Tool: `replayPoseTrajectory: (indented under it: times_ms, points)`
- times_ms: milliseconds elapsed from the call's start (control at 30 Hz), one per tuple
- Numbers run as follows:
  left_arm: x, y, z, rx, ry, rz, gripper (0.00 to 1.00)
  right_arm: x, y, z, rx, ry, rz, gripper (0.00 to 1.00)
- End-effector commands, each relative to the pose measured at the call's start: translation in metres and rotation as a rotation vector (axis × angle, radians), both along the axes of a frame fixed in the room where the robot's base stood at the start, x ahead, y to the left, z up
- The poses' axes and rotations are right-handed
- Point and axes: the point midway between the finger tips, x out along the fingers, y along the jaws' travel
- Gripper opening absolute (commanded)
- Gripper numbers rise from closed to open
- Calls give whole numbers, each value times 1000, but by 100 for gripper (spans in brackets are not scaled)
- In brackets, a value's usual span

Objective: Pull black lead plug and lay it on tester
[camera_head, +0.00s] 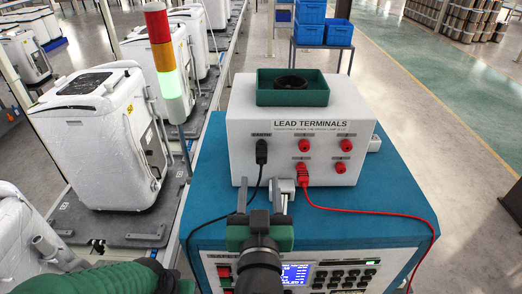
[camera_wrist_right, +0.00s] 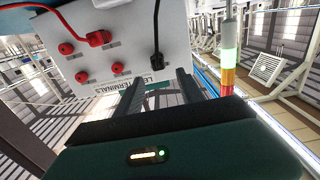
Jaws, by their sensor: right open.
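The black lead plug (camera_head: 261,150) sits upright in the left socket on the front of the white lead terminals box (camera_head: 240,165). Its black cable hangs down from it. The plug also shows in the right wrist view (camera_wrist_right: 158,56). My right gripper (camera_head: 263,190) is open in front of the box, below the plug, its two grey fingers apart and not touching the plug. In the wrist view the fingers (camera_wrist_right: 160,88) point toward the box with nothing held. The tester (camera_head: 390,190) has a blue top and a front panel with a lit screen. My left gripper is not in view.
A red plug (camera_head: 302,174) with a red cable (camera_head: 375,211) is in a lower socket, right of my right gripper. Several red sockets are free. A green tray (camera_head: 262,98) tops the box. A signal tower (camera_head: 166,60) stands left. The tester's blue top is clear at right.

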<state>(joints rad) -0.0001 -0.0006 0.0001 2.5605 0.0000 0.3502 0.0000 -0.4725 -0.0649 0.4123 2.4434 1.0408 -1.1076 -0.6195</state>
Motion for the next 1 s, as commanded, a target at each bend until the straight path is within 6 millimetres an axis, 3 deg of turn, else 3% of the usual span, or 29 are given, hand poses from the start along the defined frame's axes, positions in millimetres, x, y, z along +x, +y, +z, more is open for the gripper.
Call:
replayPoseTrajectory:
  times_ms: [700,1000]
  points:
    - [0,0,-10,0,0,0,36,85,-3,-2,2,5,-3,45]
    - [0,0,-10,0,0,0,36,96,-3,-2,1,5,-2,45]
